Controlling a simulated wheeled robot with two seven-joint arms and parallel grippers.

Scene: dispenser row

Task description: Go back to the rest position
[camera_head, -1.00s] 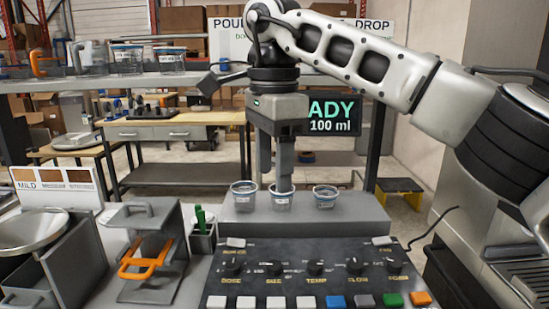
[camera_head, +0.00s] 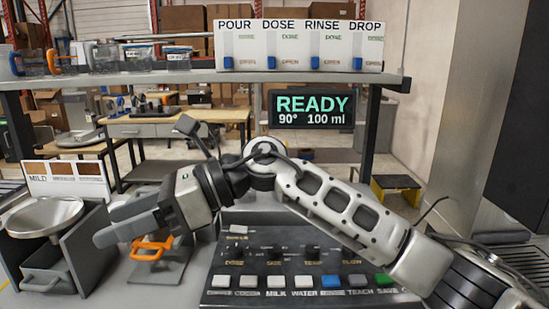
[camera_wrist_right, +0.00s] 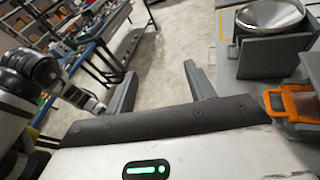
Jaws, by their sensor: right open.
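My right gripper (camera_head: 110,224) is raised at the left of the head view, with its fingers pointing left. It hangs in front of the left side of the counter, between the round metal pan (camera_head: 45,215) and the orange-handled holder (camera_head: 152,248). In the right wrist view the two fingers of my right gripper (camera_wrist_right: 160,88) stand apart with nothing between them, over the floor. My right arm crosses the control panel (camera_head: 290,262) and hides part of it and the grey ledge behind. My left gripper does not show in the head view.
A shelf (camera_head: 300,76) spans the back with several jugs and a sign board (camera_head: 300,45). A screen (camera_head: 311,104) under it reads READY, 90°, 100 ml. A flavour card (camera_head: 66,180) stands behind the pan. The wrist view shows the pan (camera_wrist_right: 270,14) and orange handle (camera_wrist_right: 292,103) at right.

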